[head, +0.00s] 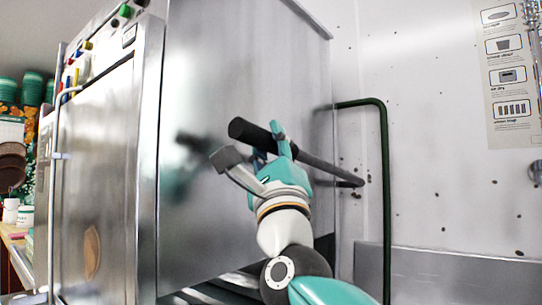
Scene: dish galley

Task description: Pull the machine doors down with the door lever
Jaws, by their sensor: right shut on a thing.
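The dish machine (240,70) is a large stainless steel box filling the left and middle of the head view. Its door lever (325,170) is a dark bar with a thick black grip (246,131) at its near end, sloping down to the right along the machine's side. My right gripper (252,148), teal with grey fingers, is shut on the lever just behind the black grip. The fingers partly hide the bar. My left gripper is not in view.
A dark green pipe (384,200) stands right of the lever, near the spotted white wall (440,190). A poster (508,75) hangs at upper right. Shelves with teal cups (32,88) and white containers (11,211) are at far left.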

